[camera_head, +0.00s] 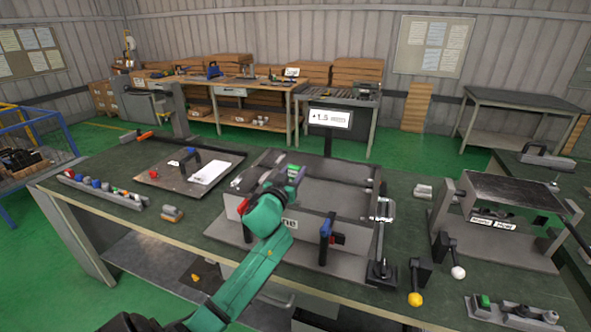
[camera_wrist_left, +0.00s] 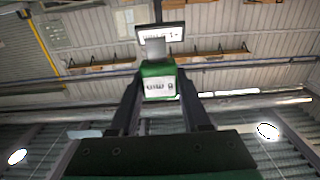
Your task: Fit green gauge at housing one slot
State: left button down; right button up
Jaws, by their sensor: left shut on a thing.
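My left gripper (camera_head: 285,178) is above the left rear part of a large grey open box (camera_head: 340,236). The box's front label is partly covered by my arm and ends in "ne". In the left wrist view, my left gripper (camera_wrist_left: 158,98) is shut on the green gauge (camera_wrist_left: 158,70), a green block with a white lettered face. In the head view a small green and grey piece, the gauge (camera_head: 295,172), shows at the fingertips. I cannot tell whether it touches the box, and the slot is not clear. My right gripper is in neither view.
A display reading "+1.5" (camera_head: 330,118) stands behind the box. A blue-topped clamp (camera_head: 326,232) is at its front. A board with a handle (camera_head: 190,170) and a rack of small parts (camera_head: 100,188) lie left. Levers (camera_head: 416,298) and a tray with a green piece (camera_head: 484,301) are right.

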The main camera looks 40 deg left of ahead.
pick_arm(q)
jog(key=shift+s+r, duration=0.1)
jog(key=f+b, duration=0.2)
jog(key=f, duration=0.1)
jog(key=f+b, duration=0.2)
jog(key=shift+w+a, duration=0.1)
jog(key=shift+w, duration=0.15)
jog(key=shift+f+b, duration=0.35)
jog(key=shift+f, duration=0.25)
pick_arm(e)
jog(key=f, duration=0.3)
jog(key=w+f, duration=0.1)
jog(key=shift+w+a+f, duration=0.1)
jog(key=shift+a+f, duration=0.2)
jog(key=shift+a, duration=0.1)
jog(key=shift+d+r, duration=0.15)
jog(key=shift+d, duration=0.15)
pick_arm(q)
jog(key=shift+p, duration=0.4)
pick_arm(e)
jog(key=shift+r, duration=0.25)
